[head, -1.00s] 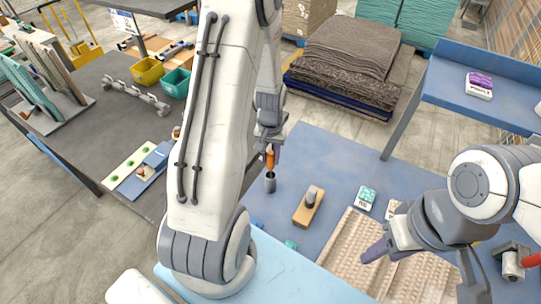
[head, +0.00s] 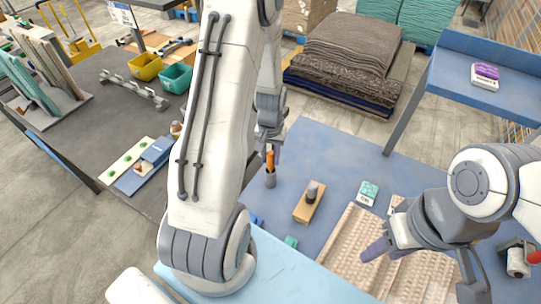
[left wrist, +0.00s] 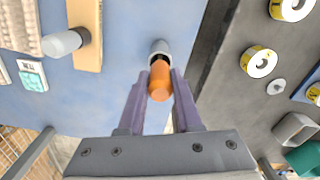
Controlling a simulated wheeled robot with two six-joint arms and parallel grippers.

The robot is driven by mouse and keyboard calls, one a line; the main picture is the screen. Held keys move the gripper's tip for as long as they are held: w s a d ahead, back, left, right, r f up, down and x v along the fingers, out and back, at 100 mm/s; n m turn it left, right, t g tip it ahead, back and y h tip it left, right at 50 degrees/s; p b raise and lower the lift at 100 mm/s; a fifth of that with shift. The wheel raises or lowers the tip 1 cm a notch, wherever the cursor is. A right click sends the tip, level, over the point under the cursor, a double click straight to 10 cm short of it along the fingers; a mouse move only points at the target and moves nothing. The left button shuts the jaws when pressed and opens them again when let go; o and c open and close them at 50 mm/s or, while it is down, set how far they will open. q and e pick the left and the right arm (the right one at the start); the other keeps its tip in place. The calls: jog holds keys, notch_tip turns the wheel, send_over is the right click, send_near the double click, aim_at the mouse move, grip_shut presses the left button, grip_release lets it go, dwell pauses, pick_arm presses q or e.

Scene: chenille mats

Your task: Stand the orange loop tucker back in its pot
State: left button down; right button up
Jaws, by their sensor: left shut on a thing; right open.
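The orange loop tucker (head: 269,159) is upright between the fingers of my left gripper (head: 269,153). Its lower end meets the mouth of a small grey pot (head: 270,180) standing on the blue table. In the left wrist view the orange handle (left wrist: 159,84) lies between the purple fingers and overlaps the near rim of the pot (left wrist: 160,47). The lower part of the tucker is hidden, so its depth in the pot cannot be told. My right gripper (head: 376,249) is open and empty over the beige ribbed mat.
A teal-labelled box (head: 367,193) and the beige mat (head: 345,238) lie further right. A dark table (head: 105,95) with yellow and teal bins is at left. Blue table is clear behind the pot.

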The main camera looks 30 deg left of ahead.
pick_arm(q)
jog(key=shift+f+b, duration=1.3)
jog(key=shift+f, duration=0.5)
jog(key=c, duration=0.5)
grip_release()
notch_tip(320, 180, up, 10)
jog(key=shift+r+b, duration=0.25)
jog(key=shift+b, duration=0.65)
notch_tip(320, 180, up, 17)
jog(key=p, duration=1.6)
send_over(270, 164)
jog(key=w, duration=0.1)
jog(key=shift+a+b, duration=0.25)
jog(key=shift+b, duration=0.1)
